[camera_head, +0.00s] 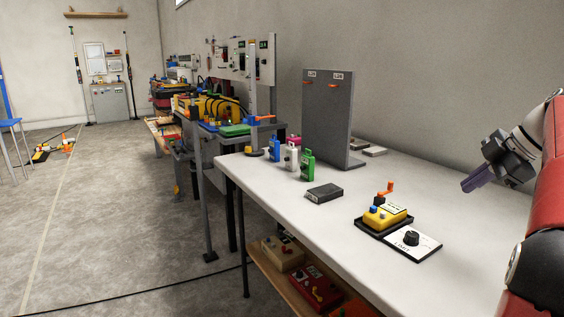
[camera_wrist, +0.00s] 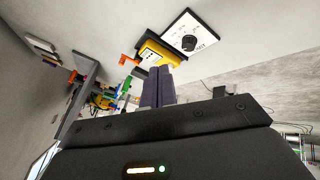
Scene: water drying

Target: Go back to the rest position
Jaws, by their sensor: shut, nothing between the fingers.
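My gripper (camera_head: 472,184) is at the right of the head view, held up above the white table (camera_head: 467,262) and touching nothing. Its purple-grey fingers are together and empty. In the wrist view the shut fingers (camera_wrist: 158,86) point toward the yellow box, which looks turned over in that picture. The yellow box (camera_head: 384,217) with an orange lever sits on a black base on the table, apart from my gripper. A white panel (camera_head: 425,247) with a black knob lies beside it. My red and black arm comes in from the right edge.
A grey upright board (camera_head: 327,120) with two orange hooks stands farther back on the table. Green (camera_head: 308,165), white (camera_head: 291,158) and blue (camera_head: 274,150) small items stand by it. A dark flat box (camera_head: 324,194) lies in front. Open floor (camera_head: 105,230) is at the left.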

